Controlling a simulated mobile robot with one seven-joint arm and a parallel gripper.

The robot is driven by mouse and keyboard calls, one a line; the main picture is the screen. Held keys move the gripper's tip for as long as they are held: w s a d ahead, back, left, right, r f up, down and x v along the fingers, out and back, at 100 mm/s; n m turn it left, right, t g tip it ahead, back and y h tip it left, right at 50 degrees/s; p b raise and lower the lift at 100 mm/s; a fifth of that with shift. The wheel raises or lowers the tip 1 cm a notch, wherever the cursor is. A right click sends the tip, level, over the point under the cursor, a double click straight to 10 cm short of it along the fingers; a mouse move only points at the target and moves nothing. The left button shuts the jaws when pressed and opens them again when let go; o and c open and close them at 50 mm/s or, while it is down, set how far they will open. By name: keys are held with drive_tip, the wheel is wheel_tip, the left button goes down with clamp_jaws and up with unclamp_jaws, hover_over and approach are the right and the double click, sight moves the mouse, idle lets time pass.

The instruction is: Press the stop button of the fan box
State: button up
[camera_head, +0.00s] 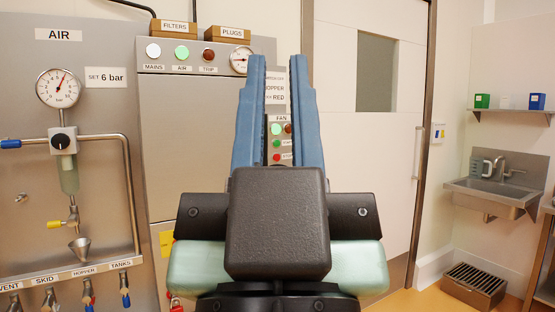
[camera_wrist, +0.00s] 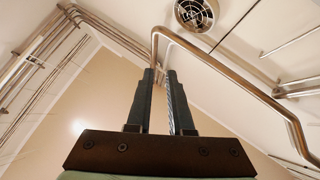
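The fan box (camera_head: 281,138), labelled FAN, is on the wall behind my gripper and shows between its fingers in the head view. It has a lit green lamp and a dark red lamp on top, a green button below, and a red stop button (camera_head: 276,157) at the bottom with a small red label beside it. My gripper (camera_head: 277,62) points upward in front of the box, its two blue fingers apart with nothing between them. The fingers partly cover the box's sides. In the wrist view, my gripper (camera_wrist: 160,72) points toward the ceiling, and the box is not visible.
A steel cabinet (camera_head: 185,130) with lamps and a gauge stands left of the fan box. An air panel (camera_head: 75,150) with valves and pipes is at far left. A door (camera_head: 365,130) and a sink (camera_head: 498,185) are to the right. Pipes (camera_wrist: 225,75) run overhead.

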clamp_jaws()
idle(1.4)
wheel_tip(320, 180, up, 14)
drive_tip(key=p, duration=1.3)
drive_tip(key=shift+f+p, duration=0.15)
drive_tip(key=shift+p, duration=0.2)
